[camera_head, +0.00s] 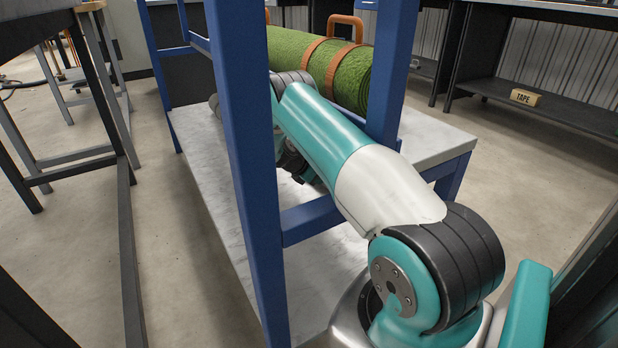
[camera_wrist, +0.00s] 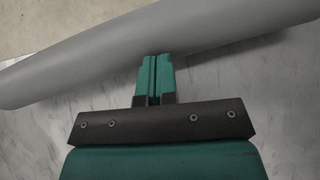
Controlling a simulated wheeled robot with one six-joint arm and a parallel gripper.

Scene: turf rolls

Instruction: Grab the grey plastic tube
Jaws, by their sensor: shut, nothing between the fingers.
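The grey plastic tube (camera_wrist: 75,67) runs slantwise across the wrist view, from lower left to upper right, on a pale marbled surface. My gripper (camera_wrist: 157,60) shows in the wrist view with its two teal fingers together and nothing between them. The fingertips overlap the near edge of the tube in the picture; I cannot tell whether they touch it. In the head view my arm and a blue post hide the gripper and most of what lies on the lower shelf.
A blue frame (camera_head: 250,170) stands around the pale shelf (camera_head: 215,200), its posts close to my arm. A green turf roll (camera_head: 310,60) with orange straps lies behind my arm. A box marked TAPE (camera_head: 525,97) sits on a dark shelf at right.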

